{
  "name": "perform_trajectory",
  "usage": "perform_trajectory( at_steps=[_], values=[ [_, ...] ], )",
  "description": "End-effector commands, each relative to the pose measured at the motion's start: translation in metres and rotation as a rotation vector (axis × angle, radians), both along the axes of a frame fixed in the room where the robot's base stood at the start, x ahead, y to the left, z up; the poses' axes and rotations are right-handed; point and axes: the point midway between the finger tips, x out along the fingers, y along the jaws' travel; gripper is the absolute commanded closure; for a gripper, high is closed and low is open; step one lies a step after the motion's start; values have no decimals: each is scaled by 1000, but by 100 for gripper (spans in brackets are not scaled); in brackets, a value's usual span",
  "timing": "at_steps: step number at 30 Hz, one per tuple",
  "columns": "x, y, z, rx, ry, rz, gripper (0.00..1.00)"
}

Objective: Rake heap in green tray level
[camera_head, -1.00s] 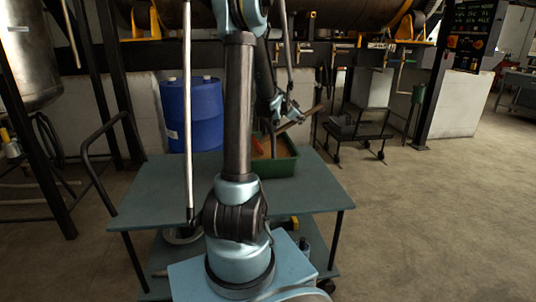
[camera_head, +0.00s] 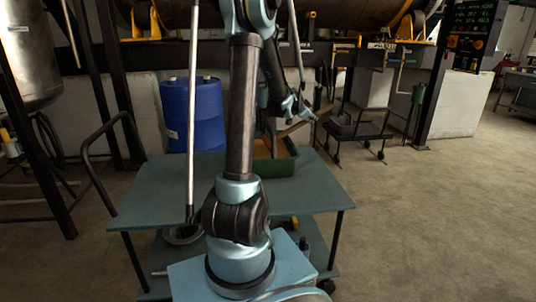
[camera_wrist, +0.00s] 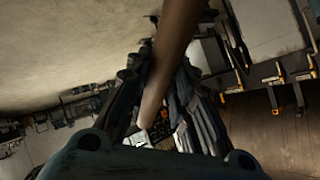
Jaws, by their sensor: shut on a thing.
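The green tray (camera_head: 281,168) stands on the teal cart top, partly hidden behind my arm. Brown-orange material (camera_head: 263,149) shows inside it, but the heap's shape is mostly hidden. My gripper (camera_head: 296,111) is above the tray's right side. It is shut on the wooden handle of the rake (camera_head: 298,129), which slants up to the right. In the wrist view the rake handle (camera_wrist: 172,50) runs between the dark fingers of my gripper (camera_wrist: 158,100). The rake's head is hidden, so I cannot tell whether it touches the material.
The cart top (camera_head: 315,195) has free room right of the tray. A blue drum (camera_head: 196,115) stands behind the cart at left. A dark trolley (camera_head: 358,130) stands behind at right. Open floor (camera_head: 440,220) lies to the right.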

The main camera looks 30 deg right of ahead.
Motion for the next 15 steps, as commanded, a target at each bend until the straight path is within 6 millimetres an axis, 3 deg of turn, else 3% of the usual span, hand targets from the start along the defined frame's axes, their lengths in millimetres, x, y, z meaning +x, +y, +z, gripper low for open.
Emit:
perform_trajectory(
  at_steps=[15],
  values=[
    [-10, -29, 0, 0, 0, -2, 100]
  ],
)
